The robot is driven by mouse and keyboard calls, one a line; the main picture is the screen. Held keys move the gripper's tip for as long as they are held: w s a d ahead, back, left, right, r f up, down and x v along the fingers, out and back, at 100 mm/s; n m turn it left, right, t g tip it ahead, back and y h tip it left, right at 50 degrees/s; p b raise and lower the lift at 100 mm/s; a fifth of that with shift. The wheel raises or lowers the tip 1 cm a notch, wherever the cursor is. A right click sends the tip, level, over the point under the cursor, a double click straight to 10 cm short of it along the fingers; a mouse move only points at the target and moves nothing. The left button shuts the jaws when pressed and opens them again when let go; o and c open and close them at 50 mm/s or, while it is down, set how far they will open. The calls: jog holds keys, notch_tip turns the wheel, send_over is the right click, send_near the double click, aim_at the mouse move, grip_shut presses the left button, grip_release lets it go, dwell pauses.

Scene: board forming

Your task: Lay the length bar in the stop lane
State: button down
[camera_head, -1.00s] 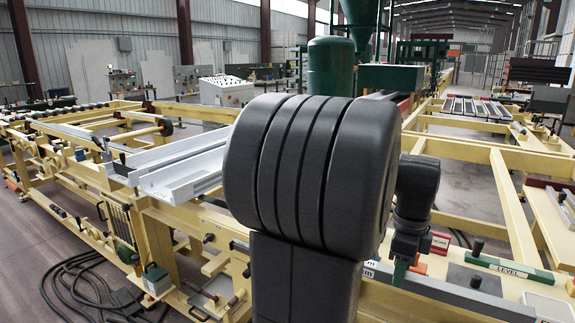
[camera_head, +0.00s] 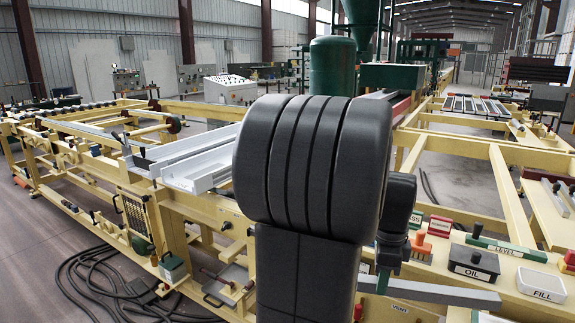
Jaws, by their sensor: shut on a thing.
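A long grey bar (camera_head: 440,292), which looks like the length bar, lies nearly level across the picture at lower right. My gripper (camera_head: 383,281) is shut on the bar near its left part; my dark arm hides much of the gripper and the bar's left end. The bar appears held in front of the yellow frame's front shelf; its height above it cannot be told. Light grey-white channels (camera_head: 205,170) lie on the frame left of my arm, apart from the bar, their right ends hidden. Whether one is the stop lane cannot be told.
A black OIL box (camera_head: 473,263), a white FILL box (camera_head: 541,285), a green LEVEL piece (camera_head: 506,248) and a red-orange block (camera_head: 421,245) stand on the shelf at right, close behind the bar. Dark hoses (camera_head: 100,285) lie on the floor at left.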

jog(key=w+a+f+n+b, duration=0.1)
jog(key=w+a+f+n, duration=0.3)
jog(key=a+f+n, duration=0.3)
jog(key=w+a+f+n+b, duration=0.1)
jog(key=w+a+f+n, duration=0.3)
jog(key=f, duration=0.9)
jog(key=w+a+f+n+b, duration=0.1)
jog(key=w+a+f+n, duration=0.4)
jog(key=a+f+n, duration=0.4)
jog(key=shift+a+f+n, duration=0.35)
jog(key=shift+f+n, duration=0.15)
jog(key=shift+f, duration=0.2)
